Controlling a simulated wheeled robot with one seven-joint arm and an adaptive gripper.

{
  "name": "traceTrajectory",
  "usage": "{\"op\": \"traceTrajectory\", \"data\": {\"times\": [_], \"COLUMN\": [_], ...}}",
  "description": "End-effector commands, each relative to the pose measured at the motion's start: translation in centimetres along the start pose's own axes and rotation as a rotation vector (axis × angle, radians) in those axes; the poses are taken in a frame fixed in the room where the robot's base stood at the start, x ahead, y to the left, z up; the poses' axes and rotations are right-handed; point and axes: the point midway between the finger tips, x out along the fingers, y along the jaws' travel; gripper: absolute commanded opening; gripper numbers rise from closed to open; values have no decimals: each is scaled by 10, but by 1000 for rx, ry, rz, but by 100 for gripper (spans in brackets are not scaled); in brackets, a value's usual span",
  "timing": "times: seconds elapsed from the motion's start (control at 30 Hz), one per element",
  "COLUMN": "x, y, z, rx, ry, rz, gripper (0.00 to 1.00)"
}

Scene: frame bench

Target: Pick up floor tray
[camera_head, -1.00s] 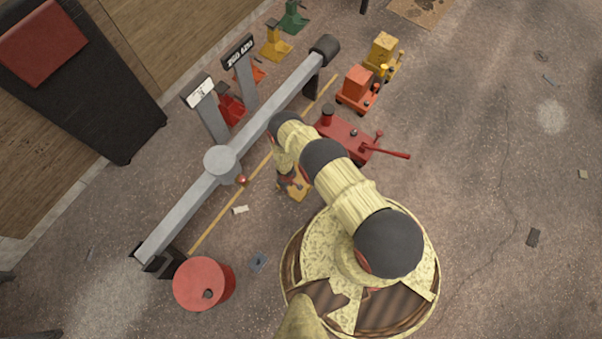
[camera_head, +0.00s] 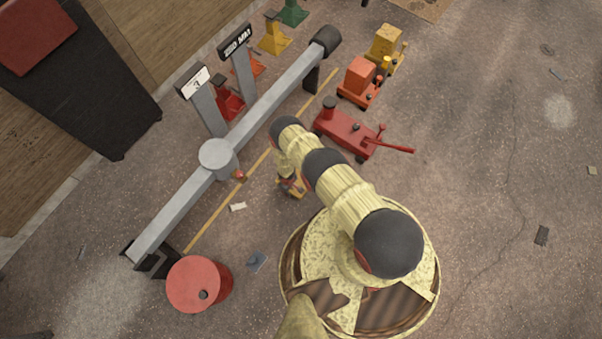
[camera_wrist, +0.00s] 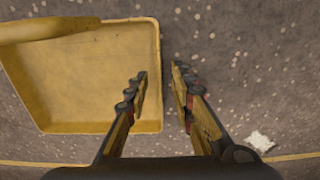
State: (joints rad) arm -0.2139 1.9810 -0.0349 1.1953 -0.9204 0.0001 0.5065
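The floor tray is a shallow yellow tray (camera_wrist: 75,126) with raised walls, lying on the floor at the left of the wrist view. My gripper (camera_wrist: 159,76) is open and empty. Its left finger is over the inside of the tray, and its right finger is outside the right wall. The right wall runs through the gap between the fingers. I cannot tell whether either finger touches it.
A long grey beam (camera_head: 250,135) on black ends stands left of my arm. A red floor jack (camera_head: 347,131) with a long handle is close on the right. A red drum (camera_head: 198,284) stands lower left. A pale scrap (camera_wrist: 260,141) lies near the tray. The right floor is mostly clear.

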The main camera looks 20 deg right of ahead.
Motion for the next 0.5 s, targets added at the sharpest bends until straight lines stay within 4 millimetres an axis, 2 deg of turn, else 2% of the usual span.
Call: {"op": "traceTrajectory", "data": {"times": [0.1,0.37,0.5], "x": [8,8,8], "y": [0,0,0], "z": [0,0,0], "rx": [0,-1,0], "ry": [1,1,1], "rz": [1,1,0], "gripper": [24,24,18]}}
